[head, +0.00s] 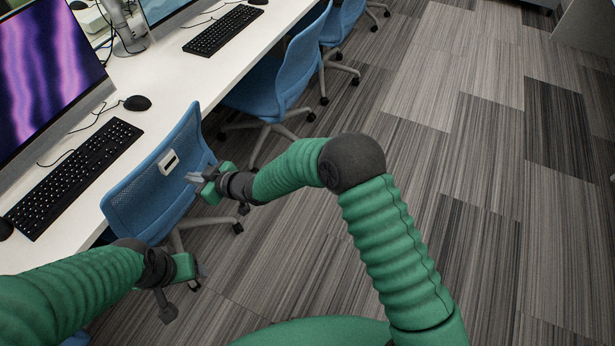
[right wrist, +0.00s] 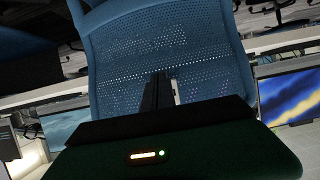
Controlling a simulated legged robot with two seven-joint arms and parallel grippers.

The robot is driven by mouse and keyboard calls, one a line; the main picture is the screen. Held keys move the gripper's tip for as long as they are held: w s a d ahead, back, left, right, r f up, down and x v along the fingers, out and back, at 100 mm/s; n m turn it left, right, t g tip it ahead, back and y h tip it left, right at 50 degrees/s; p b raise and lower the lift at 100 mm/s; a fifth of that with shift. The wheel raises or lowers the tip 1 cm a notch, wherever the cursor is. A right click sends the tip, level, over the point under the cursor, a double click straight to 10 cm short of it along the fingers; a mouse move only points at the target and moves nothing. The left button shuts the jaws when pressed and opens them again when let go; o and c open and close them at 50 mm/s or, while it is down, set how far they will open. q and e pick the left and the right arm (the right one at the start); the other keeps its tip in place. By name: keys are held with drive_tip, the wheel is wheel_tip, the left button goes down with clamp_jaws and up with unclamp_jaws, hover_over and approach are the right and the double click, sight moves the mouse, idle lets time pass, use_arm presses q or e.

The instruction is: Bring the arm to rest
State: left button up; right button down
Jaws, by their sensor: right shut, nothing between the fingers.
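My right arm, green with dark joints, reaches across the middle of the head view. Its gripper (head: 196,178) is shut and empty, close in front of the back of a blue chair (head: 150,190). In the right wrist view the dark fingers (right wrist: 158,92) are together, with the perforated blue chair back (right wrist: 160,45) filling the view beyond them. I cannot tell whether they touch the chair. My left arm comes in at the lower left. Its gripper (head: 200,270) is below the chair back, small and turned so that its jaw gap is unclear.
A white desk (head: 165,75) at the left holds a monitor (head: 45,70), keyboards (head: 75,175) and a mouse (head: 138,103). More blue chairs (head: 275,85) line the desk farther back. The striped carpet (head: 500,200) at the right is clear.

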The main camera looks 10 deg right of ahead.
drive_tip(key=shift+s+d, duration=0.2)
drive_tip(key=shift+d, duration=0.1)
drive_tip(key=shift+d, duration=0.1)
